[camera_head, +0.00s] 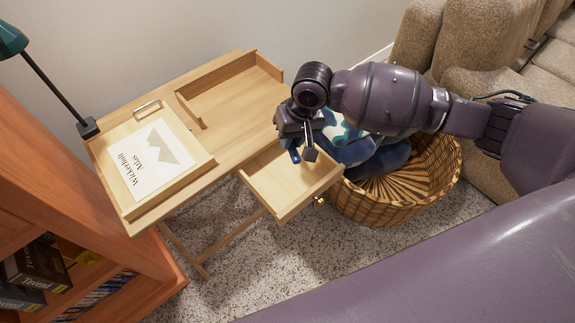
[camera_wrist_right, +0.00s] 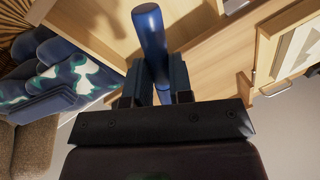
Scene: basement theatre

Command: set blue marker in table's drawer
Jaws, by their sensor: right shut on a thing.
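The blue marker (camera_wrist_right: 150,40) is between the fingers of my right gripper (camera_wrist_right: 160,85) in the right wrist view, with its end sticking out past them. In the head view the right gripper (camera_head: 302,152) is over the open drawer (camera_head: 262,180) of the wooden table (camera_head: 222,152), and a bit of the blue marker (camera_head: 294,155) shows beside a finger. The drawer is pulled out, and its visible floor is bare. The gap between marker and drawer floor is hard to judge. My left gripper is not in view.
A book (camera_head: 150,160) lies on the table's left part. A wicker basket (camera_head: 385,205) with blue patterned cloth stands right of the drawer, close to my right arm. A wooden bookshelf (camera_head: 85,195) is at left and a beige sofa (camera_head: 490,50) at upper right.

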